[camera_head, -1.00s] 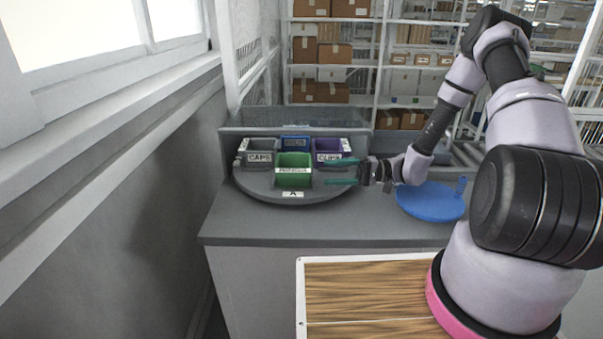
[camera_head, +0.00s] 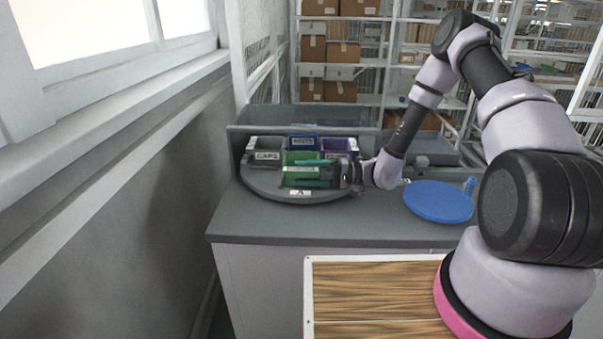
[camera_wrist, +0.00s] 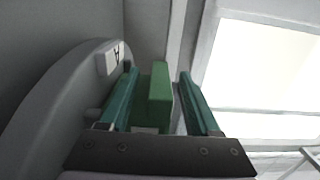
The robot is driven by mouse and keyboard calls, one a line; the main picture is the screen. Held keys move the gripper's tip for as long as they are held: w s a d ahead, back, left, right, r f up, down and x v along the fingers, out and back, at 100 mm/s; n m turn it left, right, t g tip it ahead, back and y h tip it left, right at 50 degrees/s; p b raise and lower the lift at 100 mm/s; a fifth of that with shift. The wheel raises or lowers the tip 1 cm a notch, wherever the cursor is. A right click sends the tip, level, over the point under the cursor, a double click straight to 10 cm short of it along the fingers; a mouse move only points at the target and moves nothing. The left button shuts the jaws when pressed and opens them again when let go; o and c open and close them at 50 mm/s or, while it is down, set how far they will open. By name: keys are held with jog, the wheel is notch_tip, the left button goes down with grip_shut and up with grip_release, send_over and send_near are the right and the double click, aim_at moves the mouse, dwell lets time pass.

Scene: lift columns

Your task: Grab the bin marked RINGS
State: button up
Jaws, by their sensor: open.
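A round grey turntable (camera_head: 262,184) carries a green bin (camera_head: 289,158) in front, a grey bin marked CAPS (camera_head: 267,155) at left, a blue bin (camera_head: 303,141) at the back and a purple bin (camera_head: 339,145) at right. The labels on the green and blue bins are too small to read surely. My gripper (camera_head: 300,173) reaches in from the right, teal fingers open, one behind the other across the green bin. In the wrist view, a green bin part (camera_wrist: 160,98) stands between the spread fingers of my gripper (camera_wrist: 160,73), with gaps on both sides.
The turntable's front edge bears a tag A (camera_head: 300,193). A blue round tray (camera_head: 438,202) with an upright peg lies to the right on the grey counter (camera_head: 350,225). A grey wall and window ledge run along the left. Shelves with cartons stand behind.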

grip_shut()
jog(key=shift+r, duration=0.1)
